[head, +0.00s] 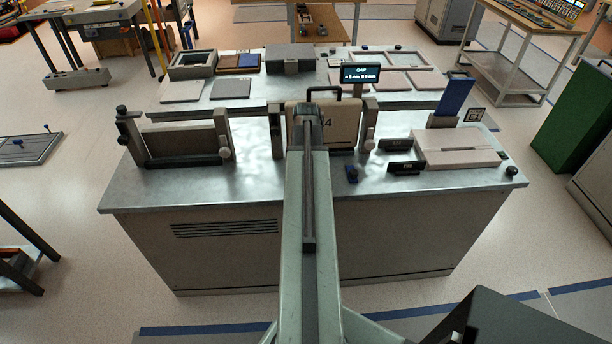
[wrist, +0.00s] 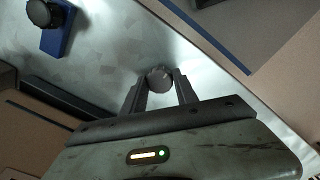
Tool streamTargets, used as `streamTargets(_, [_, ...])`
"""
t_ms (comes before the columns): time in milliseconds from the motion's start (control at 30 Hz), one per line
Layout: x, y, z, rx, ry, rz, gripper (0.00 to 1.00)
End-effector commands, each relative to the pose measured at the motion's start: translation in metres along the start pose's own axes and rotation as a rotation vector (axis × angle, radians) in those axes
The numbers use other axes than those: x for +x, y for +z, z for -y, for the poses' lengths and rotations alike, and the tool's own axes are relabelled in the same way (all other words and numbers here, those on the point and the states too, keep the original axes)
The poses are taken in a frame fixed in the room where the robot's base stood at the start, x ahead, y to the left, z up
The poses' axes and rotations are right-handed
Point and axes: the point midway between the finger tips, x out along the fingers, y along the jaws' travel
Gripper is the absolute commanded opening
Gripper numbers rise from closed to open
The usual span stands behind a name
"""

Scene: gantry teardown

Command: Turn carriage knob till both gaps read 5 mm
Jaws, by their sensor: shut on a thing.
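In the wrist view, my gripper (wrist: 160,82) has its two dark fingers on either side of a round dark-grey knob (wrist: 158,76) and is shut on it. In the head view my arm reaches forward over the bench and hides the gripper and this knob. The carriage, a beige panel (head: 346,118) with a black handle and part of a number, stands upright behind the arm's end between grey posts. A small screen (head: 361,74) headed GAP stands behind it. Its second line seems to end in 5 mm; the first figure is too small to read surely.
A grey bench (head: 245,190) carries a framed fixture (head: 185,145) at left and a pale block (head: 455,147) at right.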

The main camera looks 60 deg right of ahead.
Motion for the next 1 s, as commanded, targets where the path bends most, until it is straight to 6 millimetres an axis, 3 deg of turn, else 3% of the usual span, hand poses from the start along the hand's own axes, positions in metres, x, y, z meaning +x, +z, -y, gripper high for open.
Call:
streamTargets(400, [0.0001, 0.0041, -0.0004, -0.190, -0.002, 0.010, 0.00])
streamTargets(967, [0.0000, 0.0044, -0.0008, -0.220, -0.002, 0.010, 0.00])
streamTargets(1000, [0.0000, 0.0044, -0.0008, -0.219, -0.002, 0.010, 0.41])
